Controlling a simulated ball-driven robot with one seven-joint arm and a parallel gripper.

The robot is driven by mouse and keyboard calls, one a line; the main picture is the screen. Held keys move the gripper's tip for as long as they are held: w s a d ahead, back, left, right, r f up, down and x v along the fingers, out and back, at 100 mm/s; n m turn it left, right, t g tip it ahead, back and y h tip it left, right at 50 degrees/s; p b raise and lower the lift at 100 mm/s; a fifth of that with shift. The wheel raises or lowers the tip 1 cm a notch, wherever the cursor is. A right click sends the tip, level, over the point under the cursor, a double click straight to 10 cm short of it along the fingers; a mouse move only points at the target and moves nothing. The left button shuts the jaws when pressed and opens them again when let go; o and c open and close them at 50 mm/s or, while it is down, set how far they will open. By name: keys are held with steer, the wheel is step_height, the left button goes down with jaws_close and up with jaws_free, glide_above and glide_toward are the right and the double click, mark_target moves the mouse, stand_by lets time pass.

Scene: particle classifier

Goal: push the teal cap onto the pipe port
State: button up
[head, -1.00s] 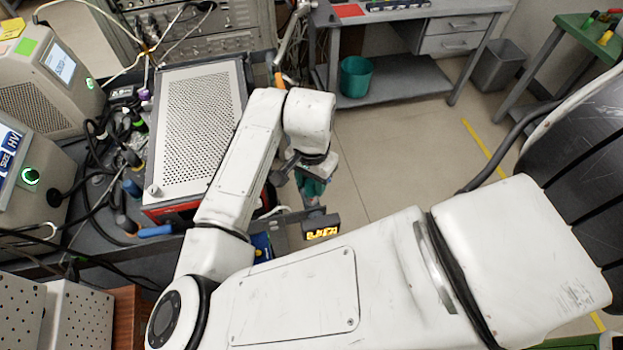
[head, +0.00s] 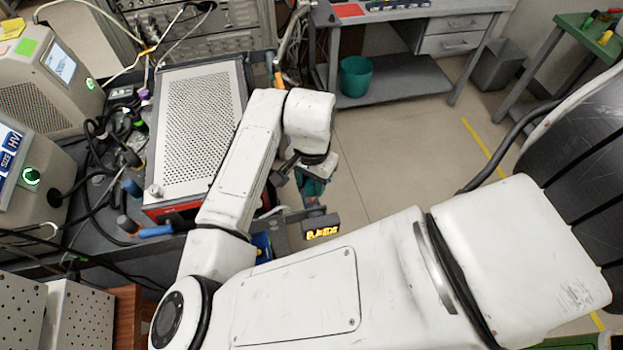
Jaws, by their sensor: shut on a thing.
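My gripper (head: 313,177) is in the middle of the head view, below my white wrist, which partly hides it. It is shut on the teal cap (head: 312,187), of which only a small part shows between the dark fingers. Grey and reddish parts lie just below the cap in the picture. I cannot tell which of these is the pipe port, or whether the cap touches it.
A small dark box with a lit yellow display (head: 322,233) is just below the cap. A perforated metal instrument (head: 195,120) stands on the bench at left, among cables and tools. A teal bin (head: 355,76) is on a far shelf. Open floor lies right of my gripper.

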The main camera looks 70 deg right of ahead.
mark_target(312, 189)
steer(key=shift+f+b, duration=1.15)
steer(key=shift+f, duration=0.6)
steer(key=o, duration=1.1)
steer(key=shift+r, duration=0.1)
step_height(312, 189, up, 11)
steer(key=shift+f, duration=0.2)
stand_by(0.6)
